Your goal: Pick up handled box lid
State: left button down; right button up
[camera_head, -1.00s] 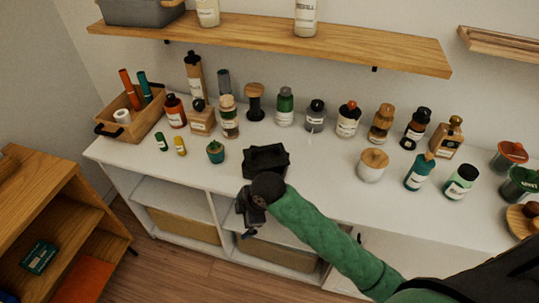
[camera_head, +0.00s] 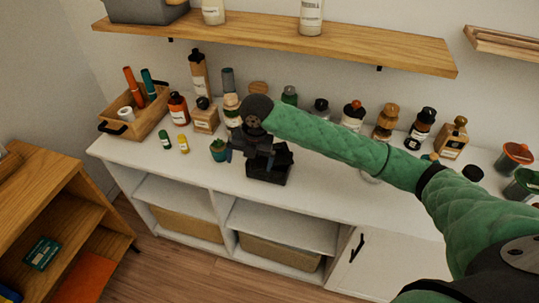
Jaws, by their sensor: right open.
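The black box with its dark lid (camera_head: 276,170) sits on the white counter, near its front edge. Lid and box are the same dark colour, and the lid's handle is hard to make out behind my gripper. My right gripper (camera_head: 240,153) is open and over the upper left part of the box, its fingers pointing down and left. I cannot tell whether it touches the lid. My left gripper is not in view.
A small teal pot (camera_head: 219,151) stands just left of the box. Several bottles line the back of the counter, partly hidden by my right arm. A wooden tray (camera_head: 150,122) holds tubes at the left. A wooden shelf (camera_head: 280,42) hangs above.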

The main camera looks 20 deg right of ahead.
jog(key=w+d+r+n, duration=0.1)
jog(key=d+r, duration=0.1)
jog(key=w+d+r+n+h, duration=0.1)
jog(key=w+d+r+n, duration=0.1)
jog(key=d, duration=0.1)
jog(key=w+d+r+n, duration=0.1)
jog(key=d+r, duration=0.1)
jog(key=r, duration=0.1)
jog(key=shift+w+d+g+h, duration=0.25)
jog(key=shift+g+h, duration=0.05)
jog(key=shift+g, duration=0.1)
jog(key=shift+f, duration=0.65)
jog(key=shift+f+p, duration=0.55)
jog(key=shift+f, duration=0.25)
jog(key=f, duration=0.1)
jog(key=f+p, duration=0.2)
jog(key=f, duration=0.1)
jog(key=shift+s, duration=0.25)
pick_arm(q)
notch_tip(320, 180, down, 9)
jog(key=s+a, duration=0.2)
pick_arm(e)
jog(key=shift+f, duration=0.5)
jog(key=c, duration=0.8)
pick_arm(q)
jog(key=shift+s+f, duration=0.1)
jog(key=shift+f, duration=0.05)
pick_arm(e)
jog(key=shift+r, duration=0.2)
